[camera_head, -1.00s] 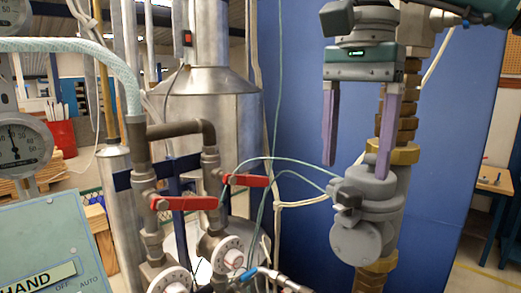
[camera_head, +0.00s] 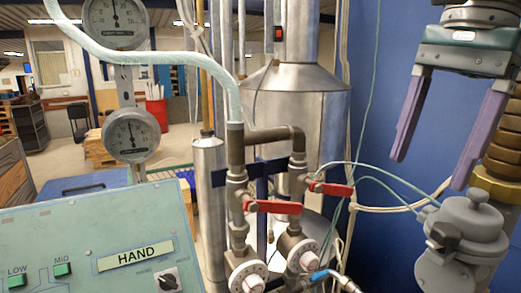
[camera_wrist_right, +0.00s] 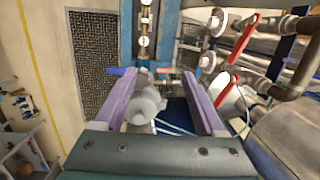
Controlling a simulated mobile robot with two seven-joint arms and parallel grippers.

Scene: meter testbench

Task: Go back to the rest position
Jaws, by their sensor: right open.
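My right gripper (camera_head: 428,170) is at the upper right of the head view. Its two purple fingers point down and stand apart, with nothing between them in that view. The grey meter body (camera_head: 464,230) with its round cap is just below the fingertips, and I see no contact. In the right wrist view the open fingers (camera_wrist_right: 170,105) frame the grey meter (camera_wrist_right: 146,104), which lies beyond them. My left gripper is not in view.
Two red valve handles (camera_head: 272,206) sit on pipes in the middle. A green control panel (camera_head: 100,240) marked HAND fills the lower left. Two round gauges (camera_head: 131,136) stand behind it. A metal tank (camera_head: 290,110) and a blue wall (camera_head: 405,60) are behind.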

